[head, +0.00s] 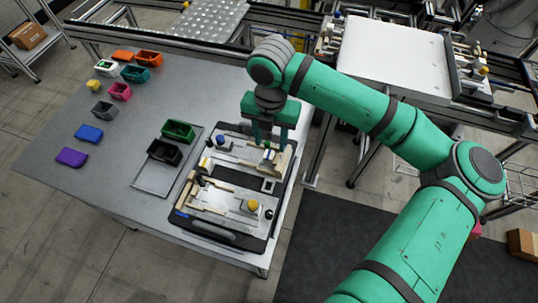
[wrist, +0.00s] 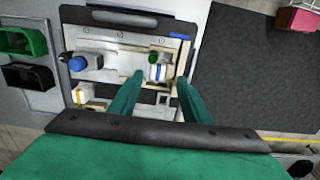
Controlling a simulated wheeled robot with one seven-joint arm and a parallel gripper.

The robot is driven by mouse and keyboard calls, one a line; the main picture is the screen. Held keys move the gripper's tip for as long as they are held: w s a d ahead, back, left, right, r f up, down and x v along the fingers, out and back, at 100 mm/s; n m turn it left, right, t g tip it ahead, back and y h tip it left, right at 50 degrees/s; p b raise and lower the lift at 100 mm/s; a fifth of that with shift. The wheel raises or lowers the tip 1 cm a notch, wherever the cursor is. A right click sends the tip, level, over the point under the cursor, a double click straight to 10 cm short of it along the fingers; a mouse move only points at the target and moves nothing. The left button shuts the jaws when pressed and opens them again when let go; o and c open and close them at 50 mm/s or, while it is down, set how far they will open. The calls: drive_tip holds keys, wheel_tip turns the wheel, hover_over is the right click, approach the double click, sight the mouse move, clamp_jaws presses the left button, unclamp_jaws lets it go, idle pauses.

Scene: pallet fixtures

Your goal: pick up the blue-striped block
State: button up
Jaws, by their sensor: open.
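The blue-striped block (wrist: 160,72) is small and pale with a blue stripe. In the wrist view it sits on the pallet fixture (wrist: 176,22), between my two fingertips in the picture. In the head view the block (head: 268,155) is small and partly hidden by my fingers. My gripper (head: 268,147) points down over the fixture's far right part. In the wrist view my gripper (wrist: 161,80) is open, with a finger on either side of the block. I cannot tell whether the fingers touch it or how high they are above the fixture.
The fixture holds wooden pieces, a blue knob (wrist: 77,63) and a yellow knob (head: 252,205). A green bin (head: 179,130) and a black bin (head: 164,152) stand on a tray to the left. Several coloured bins stand farther left. The table's (head: 90,190) near left is clear.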

sight(269, 154)
drive_tip(key=shift+s+a+f, duration=0.1)
drive_tip(key=shift+a+f, duration=0.05)
drive_tip(key=shift+f, duration=1.15)
drive_tip(key=shift+s+a+f, duration=0.1)
drive_tip(key=shift+f, duration=1.15)
clamp_jaws()
